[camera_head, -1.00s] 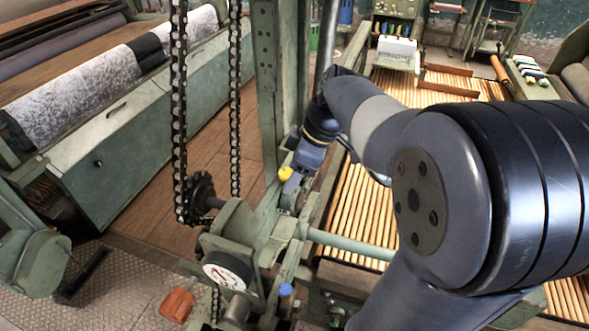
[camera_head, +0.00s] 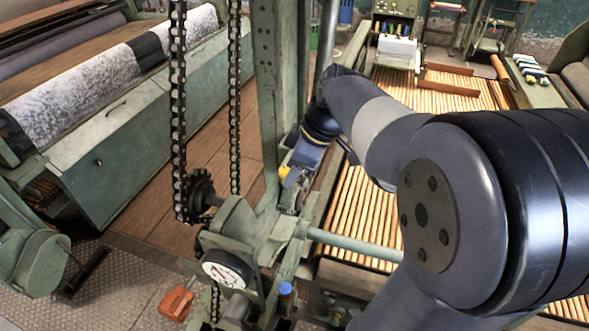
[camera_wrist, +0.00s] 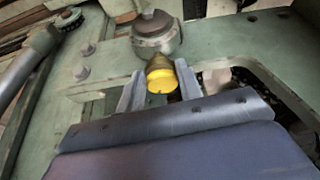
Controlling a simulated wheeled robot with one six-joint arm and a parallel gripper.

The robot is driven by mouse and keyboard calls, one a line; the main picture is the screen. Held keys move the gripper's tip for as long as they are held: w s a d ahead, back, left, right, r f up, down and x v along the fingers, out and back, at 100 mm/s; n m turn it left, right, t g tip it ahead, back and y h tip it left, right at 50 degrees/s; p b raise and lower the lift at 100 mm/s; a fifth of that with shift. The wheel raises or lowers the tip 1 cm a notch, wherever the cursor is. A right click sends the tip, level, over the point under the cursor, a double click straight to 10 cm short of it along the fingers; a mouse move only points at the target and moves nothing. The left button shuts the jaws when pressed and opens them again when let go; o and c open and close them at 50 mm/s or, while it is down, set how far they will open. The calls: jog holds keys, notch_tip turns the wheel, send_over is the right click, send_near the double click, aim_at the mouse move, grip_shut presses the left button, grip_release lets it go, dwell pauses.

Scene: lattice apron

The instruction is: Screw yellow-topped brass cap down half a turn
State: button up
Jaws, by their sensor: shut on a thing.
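The yellow-topped brass cap (camera_wrist: 161,80) is between the two fingers of my gripper (camera_wrist: 160,88) in the wrist view. The fingers are shut on it, one on each side. Its yellow top faces the camera, and a small dark mark shows near the top's lower edge. In the head view the yellow top (camera_head: 284,172) shows small beside the green upright, with my gripper (camera_head: 288,180) at it. The thread under the cap is hidden.
A round grey fitting (camera_wrist: 157,36) stands just beyond the cap. A blue-topped cap (camera_head: 285,289), a dial gauge (camera_head: 226,270) and an orange object (camera_head: 176,303) are nearer. Hanging chains (camera_head: 179,120) and a green upright (camera_head: 279,90) stand close by. Wooden rollers (camera_head: 350,215) lie to the right.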

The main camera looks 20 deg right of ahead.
jog(key=shift+s+m+t, duration=0.1)
jog(key=shift+m+t, duration=0.3)
jog(key=shift+m, duration=0.6)
jog(key=o, duration=1)
jog(key=shift+r, duration=0.1)
jog(key=v, duration=1)
jog(key=shift+a+r+b, duration=0.15)
jog(key=shift+r+b, duration=0.25)
